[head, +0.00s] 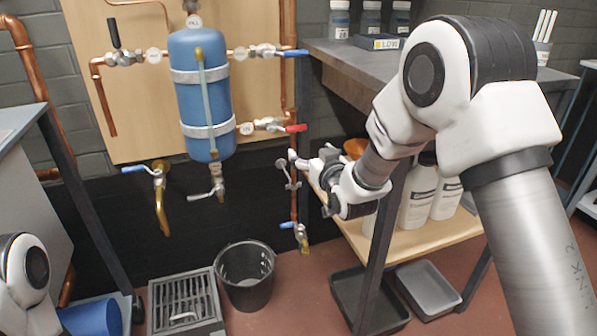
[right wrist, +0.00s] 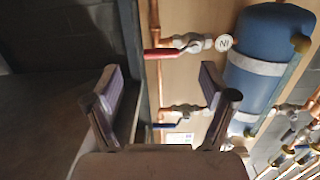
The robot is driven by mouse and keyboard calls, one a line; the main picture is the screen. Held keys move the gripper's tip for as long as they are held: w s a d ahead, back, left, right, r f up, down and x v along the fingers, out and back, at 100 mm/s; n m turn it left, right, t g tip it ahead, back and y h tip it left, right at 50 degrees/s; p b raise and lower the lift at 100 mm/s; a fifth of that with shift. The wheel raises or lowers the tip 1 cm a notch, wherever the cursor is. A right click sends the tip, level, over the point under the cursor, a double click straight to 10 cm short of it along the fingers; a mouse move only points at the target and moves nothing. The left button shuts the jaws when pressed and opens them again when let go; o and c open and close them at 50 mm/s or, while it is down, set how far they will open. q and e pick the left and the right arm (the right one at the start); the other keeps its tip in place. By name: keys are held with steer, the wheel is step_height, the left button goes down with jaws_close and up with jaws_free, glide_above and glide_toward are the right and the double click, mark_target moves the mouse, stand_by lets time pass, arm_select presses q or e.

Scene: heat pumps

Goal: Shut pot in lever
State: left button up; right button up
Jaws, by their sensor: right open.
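The pot is a blue cylinder (head: 203,100) on a wooden board; it also shows upside down in the right wrist view (right wrist: 262,62). The pot-in lever is a red handle (head: 296,128) on the valve beside a round tag (head: 247,128). It lies roughly horizontal, in line with its pipe. In the right wrist view, the red lever (right wrist: 163,53) is beyond the fingertips, next to the inverted IN tag (right wrist: 224,42). My right gripper (head: 316,182) is open and empty, below and right of the lever and apart from it. My left gripper is out of view.
A blue lever (head: 295,53) sits on the valve above. A copper pipe (head: 293,205) runs vertically near my right gripper. A grey bench (head: 335,60) and a shelf with white bottles (head: 418,195) stand at right. A black bucket (head: 245,278) is on the floor.

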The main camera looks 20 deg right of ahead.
mark_target(296, 127)
steer(key=shift+t, duration=0.5)
steer(key=w+b, duration=0.1)
steer(key=w, duration=0.1)
steer(key=w+r+b, duration=0.1)
steer(key=w, duration=0.2)
steer(key=w+b, duration=0.1)
steer(key=w, duration=0.1)
steer(key=shift+w+a+r, duration=0.15)
steer(key=shift+w+r, duration=0.3)
steer(key=shift+w, duration=0.35)
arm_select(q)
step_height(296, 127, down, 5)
arm_select(e)
steer(key=shift+s+r, duration=0.1)
steer(key=shift+r, duration=0.1)
steer(key=c, duration=1.6)
